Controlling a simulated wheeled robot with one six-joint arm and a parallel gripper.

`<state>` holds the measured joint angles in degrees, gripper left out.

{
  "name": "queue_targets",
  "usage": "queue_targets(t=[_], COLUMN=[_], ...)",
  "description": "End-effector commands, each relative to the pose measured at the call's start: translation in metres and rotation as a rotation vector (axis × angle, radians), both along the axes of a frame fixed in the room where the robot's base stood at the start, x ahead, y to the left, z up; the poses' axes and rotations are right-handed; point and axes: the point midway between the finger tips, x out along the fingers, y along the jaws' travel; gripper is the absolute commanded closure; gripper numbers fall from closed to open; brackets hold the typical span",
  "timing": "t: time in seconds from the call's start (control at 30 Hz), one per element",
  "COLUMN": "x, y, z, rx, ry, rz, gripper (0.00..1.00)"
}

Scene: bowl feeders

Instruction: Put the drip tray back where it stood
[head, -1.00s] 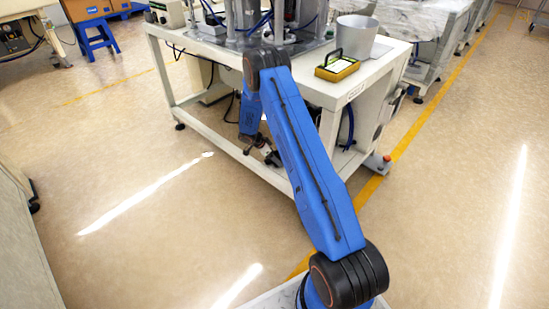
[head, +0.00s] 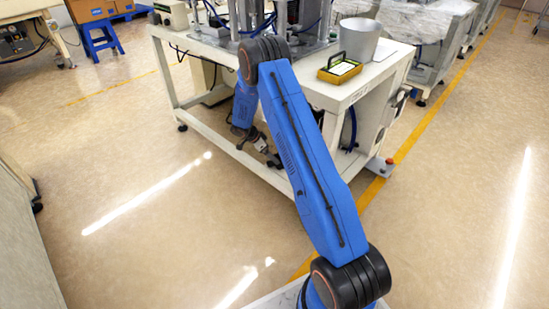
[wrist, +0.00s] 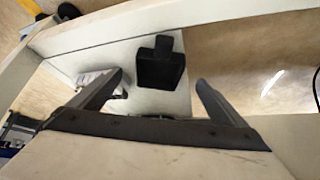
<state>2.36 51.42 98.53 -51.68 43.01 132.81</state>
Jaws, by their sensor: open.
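My gripper (wrist: 159,78) is open in the wrist view, its two dark fingers spread with nothing between their tips. Beyond them lies a black, flat-looking piece with a narrower tab at one end, which may be the drip tray (wrist: 160,68). It rests on or against a pale panel (wrist: 108,55), apart from both fingers. In the head view my gripper (head: 264,152) is small and dark, low at the front of the white workbench, near its lower rail. I cannot make out the black piece there.
The white workbench (head: 352,93) carries a yellow tray (head: 340,77) and a grey bucket (head: 357,38). Its pale lower rail (head: 220,146) runs close to my gripper. A pale beam (wrist: 130,22) crosses the wrist view. The floor in front is clear.

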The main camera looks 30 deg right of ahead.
Motion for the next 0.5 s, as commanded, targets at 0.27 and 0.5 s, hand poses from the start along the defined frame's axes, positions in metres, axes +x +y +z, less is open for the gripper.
queue_targets(t=[0.27,0.5], x=[0.001,-0.002], y=[0.021,0.026], z=[0.033,0.056], rx=[0.0,0.006], ry=[-0.001,0.004], rz=[0.001,0.015], gripper=[0.04,0.04])
